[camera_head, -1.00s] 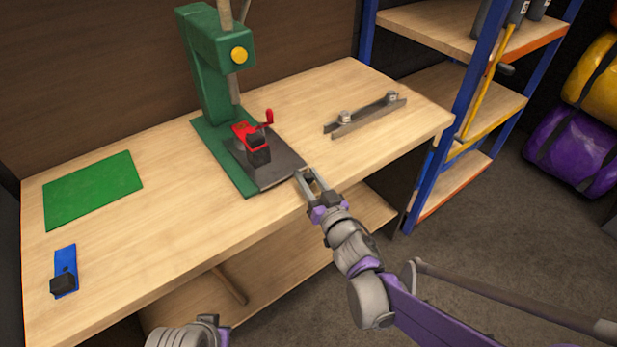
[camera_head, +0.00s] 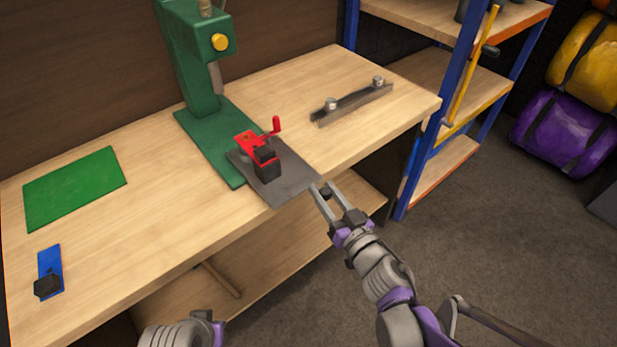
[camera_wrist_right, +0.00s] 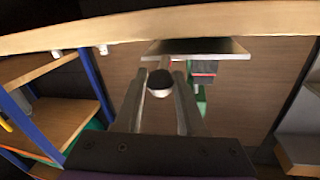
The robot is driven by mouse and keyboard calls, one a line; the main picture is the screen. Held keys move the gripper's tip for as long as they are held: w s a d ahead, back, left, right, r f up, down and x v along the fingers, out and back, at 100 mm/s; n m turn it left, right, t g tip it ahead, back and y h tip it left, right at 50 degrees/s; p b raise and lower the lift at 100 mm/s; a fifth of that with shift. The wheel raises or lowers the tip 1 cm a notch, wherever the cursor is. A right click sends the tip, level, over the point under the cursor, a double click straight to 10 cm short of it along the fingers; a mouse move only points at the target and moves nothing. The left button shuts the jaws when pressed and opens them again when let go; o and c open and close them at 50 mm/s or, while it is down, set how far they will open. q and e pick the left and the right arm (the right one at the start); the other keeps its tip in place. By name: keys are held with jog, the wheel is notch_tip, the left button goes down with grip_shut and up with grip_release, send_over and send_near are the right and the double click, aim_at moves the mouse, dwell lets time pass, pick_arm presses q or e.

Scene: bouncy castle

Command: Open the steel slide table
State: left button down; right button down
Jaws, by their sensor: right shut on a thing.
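The steel slide table is a flat dark grey plate (camera_head: 288,187) at the foot of a green press (camera_head: 190,70). It sticks out past the front of the press's green base (camera_head: 207,148), over the bench's front edge. My right gripper (camera_head: 323,188) is at the plate's right front corner. In the right wrist view, its two fingers are shut around a dark round knob (camera_wrist_right: 160,82) just below the plate (camera_wrist_right: 195,47). The knob is hidden in the head view. Only part of my left arm shows at the bottom; its gripper is not visible.
A red and black vice (camera_head: 262,155) sits on the plate. The wooden bench (camera_head: 150,220) also holds a green mat (camera_head: 75,187), a blue clamp (camera_head: 50,268) and a metal bar (camera_head: 350,104). A blue-framed shelf (camera_head: 415,170) stands to the right.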

jog(key=d+v, duration=0.1)
jog(key=v, duration=0.5)
jog(key=shift+w, duration=0.15)
jog(key=shift+d, duration=0.1)
jog(key=c, duration=0.5)
grip_release()
jog(key=shift+p+v, duration=1.05)
jog(key=shift+v, duration=4.3)
